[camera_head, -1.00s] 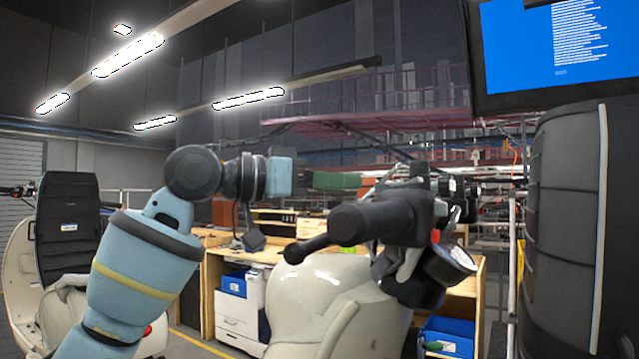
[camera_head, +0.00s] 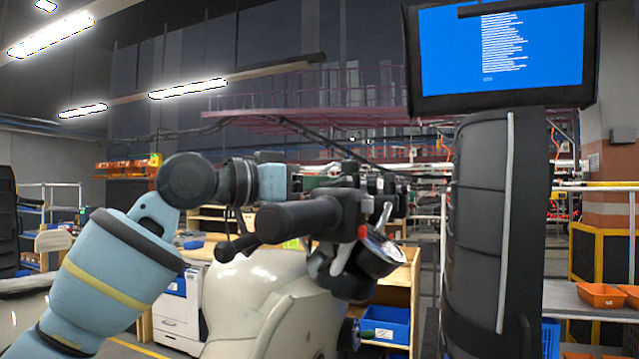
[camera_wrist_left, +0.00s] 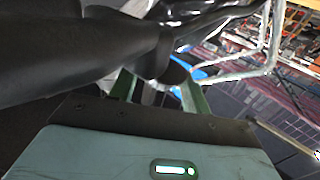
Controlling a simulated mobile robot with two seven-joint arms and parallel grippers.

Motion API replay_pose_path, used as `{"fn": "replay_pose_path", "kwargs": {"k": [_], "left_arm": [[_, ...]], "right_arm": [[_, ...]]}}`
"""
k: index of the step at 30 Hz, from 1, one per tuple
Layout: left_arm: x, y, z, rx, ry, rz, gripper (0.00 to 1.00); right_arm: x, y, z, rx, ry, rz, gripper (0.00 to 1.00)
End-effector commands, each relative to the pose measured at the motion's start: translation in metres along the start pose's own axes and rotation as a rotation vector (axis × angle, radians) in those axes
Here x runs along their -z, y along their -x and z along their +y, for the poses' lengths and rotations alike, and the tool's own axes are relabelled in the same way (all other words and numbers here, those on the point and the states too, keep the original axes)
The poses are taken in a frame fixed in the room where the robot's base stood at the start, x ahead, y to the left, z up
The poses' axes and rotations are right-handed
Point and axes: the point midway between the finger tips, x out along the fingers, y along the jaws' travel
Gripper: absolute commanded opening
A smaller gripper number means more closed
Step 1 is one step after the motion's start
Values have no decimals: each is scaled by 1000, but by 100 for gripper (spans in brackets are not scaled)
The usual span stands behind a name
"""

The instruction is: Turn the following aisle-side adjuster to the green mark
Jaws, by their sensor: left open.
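A cream scooter body (camera_head: 262,300) stands in the middle of the head view, with a black handlebar grip (camera_head: 300,218), a lever and a round gauge (camera_head: 382,252). My left gripper (camera_head: 322,181) reaches in from the left, behind the grip, and its fingertips are partly hidden there. In the left wrist view my left gripper (camera_wrist_left: 160,92) has its two green fingers apart, with a dark rounded part (camera_wrist_left: 176,74) and pale metal between or just beyond them. I cannot tell whether they touch. I cannot clearly identify the adjuster or its green mark. My right gripper is not in view.
A tall black ribbed column (camera_head: 490,225) stands right of the scooter, below a blue-screened monitor (camera_head: 500,55). Behind are a wooden bench with a blue bin (camera_head: 388,322) and a white cabinet (camera_head: 178,312). Orange trays (camera_head: 600,294) lie on a table at the right.

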Motion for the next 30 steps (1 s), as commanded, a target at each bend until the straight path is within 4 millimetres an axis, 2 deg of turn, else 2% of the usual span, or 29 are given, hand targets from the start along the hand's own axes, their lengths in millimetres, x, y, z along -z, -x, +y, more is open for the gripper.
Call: {"fn": "replay_pose_path", "kwargs": {"k": [4, 12, 22, 30], "left_arm": [[0, -7, 0, 1, -1, -1, 48], [0, -8, 0, 1, 0, -1, 46], [0, -8, 0, 1, 0, -1, 5], [-4, -9, -2, -38, 7, -2, 5]], "right_arm": [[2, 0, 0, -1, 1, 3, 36], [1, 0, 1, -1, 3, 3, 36], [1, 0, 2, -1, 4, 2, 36], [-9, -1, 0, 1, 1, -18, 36]]}}
